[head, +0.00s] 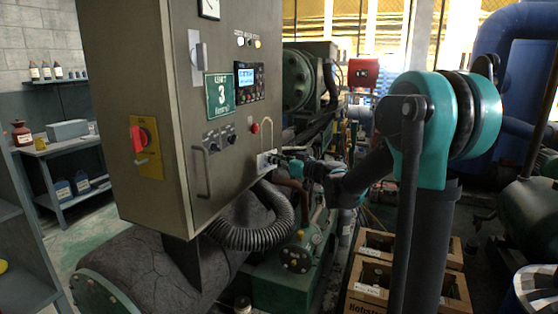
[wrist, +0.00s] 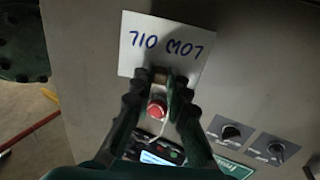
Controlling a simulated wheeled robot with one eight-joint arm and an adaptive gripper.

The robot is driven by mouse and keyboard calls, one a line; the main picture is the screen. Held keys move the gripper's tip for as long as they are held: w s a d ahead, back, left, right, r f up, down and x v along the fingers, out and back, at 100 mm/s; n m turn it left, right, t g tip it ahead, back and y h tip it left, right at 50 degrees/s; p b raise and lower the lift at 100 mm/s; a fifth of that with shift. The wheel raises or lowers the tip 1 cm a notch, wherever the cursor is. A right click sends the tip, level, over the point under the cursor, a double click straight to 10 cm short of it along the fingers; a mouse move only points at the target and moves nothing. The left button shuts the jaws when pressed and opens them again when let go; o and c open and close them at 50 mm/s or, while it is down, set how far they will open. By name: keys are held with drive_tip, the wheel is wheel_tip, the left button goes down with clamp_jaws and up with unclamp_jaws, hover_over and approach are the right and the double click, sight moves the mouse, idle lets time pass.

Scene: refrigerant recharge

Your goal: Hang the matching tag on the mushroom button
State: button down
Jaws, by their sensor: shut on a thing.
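The red mushroom button (head: 254,128) sits on the front of the grey control cabinet (head: 157,68). It also shows in the wrist view (wrist: 157,109), between my fingers. My gripper (head: 279,158) is at the cabinet front, just below and right of the button in the head view. It is shut on a white tag (wrist: 165,40), which shows at its fingertips in the head view too (head: 264,161).
The cabinet carries a green "UNIT 3" sign (head: 220,93), a lit display (head: 246,77), dark knobs (wrist: 231,132), a handle (head: 203,172) and a red rotary switch (head: 138,138). A corrugated hose (head: 261,234) hangs below. Wooden crates (head: 374,279) stand on the floor.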

sight(264, 164)
drive_tip(key=shift+w+a, duration=0.35)
drive_tip(key=shift+a, duration=0.55)
drive_tip(key=shift+w+a, duration=0.3)
drive_tip(key=shift+a, duration=0.65)
drive_tip(key=shift+w+a, duration=0.35)
drive_tip(key=shift+a, duration=0.55)
drive_tip(key=shift+a+f, duration=0.1)
drive_tip(key=shift+f, duration=1.15)
drive_tip(key=c, duration=1.4)
unclamp_jaws()
drive_tip(key=shift+c, duration=0.2)
